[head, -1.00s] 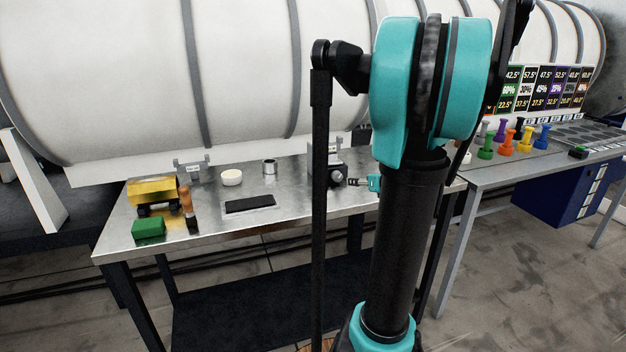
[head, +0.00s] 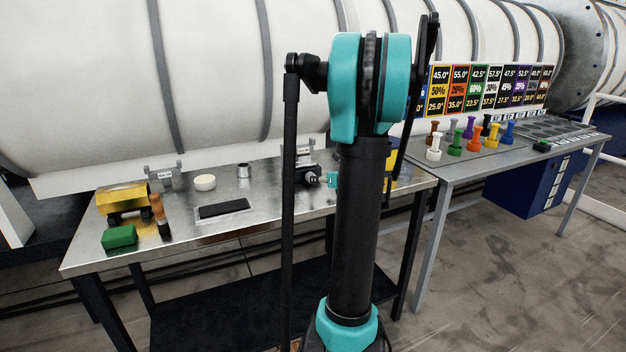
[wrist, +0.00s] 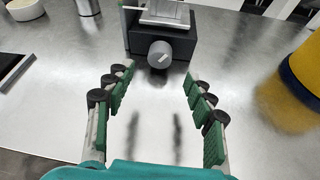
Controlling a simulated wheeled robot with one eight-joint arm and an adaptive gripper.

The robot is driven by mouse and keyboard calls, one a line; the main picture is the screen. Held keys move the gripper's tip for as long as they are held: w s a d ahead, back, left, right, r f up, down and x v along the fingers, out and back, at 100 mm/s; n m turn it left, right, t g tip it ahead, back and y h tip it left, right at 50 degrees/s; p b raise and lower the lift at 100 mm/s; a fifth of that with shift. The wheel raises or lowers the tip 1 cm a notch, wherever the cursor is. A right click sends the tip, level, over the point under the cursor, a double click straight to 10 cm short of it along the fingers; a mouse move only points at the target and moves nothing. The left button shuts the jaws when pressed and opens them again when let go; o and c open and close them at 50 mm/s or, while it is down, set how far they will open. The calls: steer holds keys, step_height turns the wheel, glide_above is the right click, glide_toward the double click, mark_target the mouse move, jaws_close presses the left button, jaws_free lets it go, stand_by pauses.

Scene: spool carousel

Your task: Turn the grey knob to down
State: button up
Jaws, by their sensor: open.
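The grey knob (wrist: 160,54) sits on the front of a dark box (wrist: 186,40) in the wrist view. It lies ahead of my open fingers and roughly midway between them, with a visible gap to the fingertips. My gripper (wrist: 158,80) is open and empty, its green-padded fingers spread above the metal table. In the head view the knob (head: 312,178) shows small on the box, with my gripper (head: 323,180) close at its right. The knob's pointer direction is too small to tell.
The metal table (head: 262,205) also holds a yellow toy truck (head: 122,199), a green block (head: 119,237), a black pad (head: 223,209), a white round dish (head: 204,182) and a metal cup (head: 243,171). A yellow object (wrist: 292,85) stands right of my gripper. Several coloured spools stand on the right table (head: 500,150).

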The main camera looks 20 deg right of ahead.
mark_target(313, 186)
steer(key=x, duration=0.7)
steer(key=shift+w+f, duration=0.15)
steer(key=shift+w, duration=0.25)
steer(key=shift+c, duration=0.4)
steer(key=c, duration=1.1)
steer(key=shift+o, duration=0.2)
steer(key=shift+a+n+h, duration=0.2)
steer(key=shift+n+h, duration=0.1)
steer(key=shift+n, duration=0.2)
steer(key=shift+n+h, duration=0.9)
steer(key=shift+n, duration=0.2)
steer(key=o, duration=1.1)
steer(key=shift+o, duration=0.2)
steer(key=shift+s, duration=0.1)
